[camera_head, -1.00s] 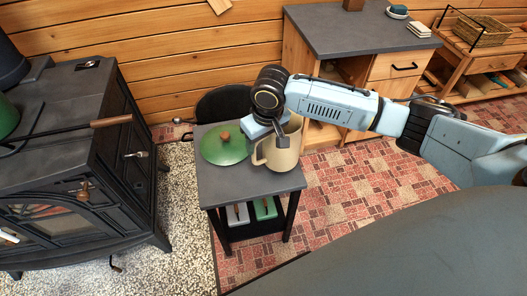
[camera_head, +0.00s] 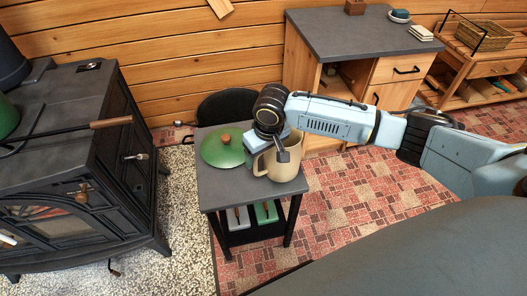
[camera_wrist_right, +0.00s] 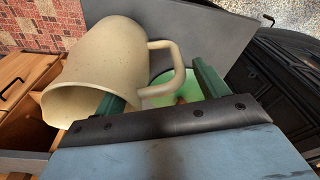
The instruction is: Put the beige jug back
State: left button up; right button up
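The beige jug (camera_head: 286,168) stands upright on the small dark side table (camera_head: 230,187), near its right front, with its handle toward the left. Whether its base rests fully on the top is hard to tell. My right gripper (camera_head: 270,143) is over the jug's handle side and hides part of the rim. In the right wrist view its fingers (camera_wrist_right: 158,92) are apart. The jug's handle (camera_wrist_right: 178,70) lies between them with visible gaps, and one finger overlaps the jug body (camera_wrist_right: 105,60) near its mouth. My left gripper is not in view.
A green lid (camera_head: 224,146) with a wooden knob lies at the table's back left, close to the gripper. A black stove (camera_head: 75,130) stands to the left. A wooden cabinet with a grey top (camera_head: 350,32) is behind to the right. The table's front left is bare.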

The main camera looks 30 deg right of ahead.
jog(key=shift+o, duration=0.3)
jog(key=shift+r, duration=0.15)
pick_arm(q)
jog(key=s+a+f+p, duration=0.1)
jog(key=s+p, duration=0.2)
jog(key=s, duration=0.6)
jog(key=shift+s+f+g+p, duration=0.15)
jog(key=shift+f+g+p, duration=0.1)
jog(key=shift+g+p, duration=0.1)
pick_arm(e)
notch_tip(320, 180, up, 12)
jog(key=s, duration=0.1)
jog(key=shift+s+d, duration=0.25)
jog(key=shift+s, duration=0.1)
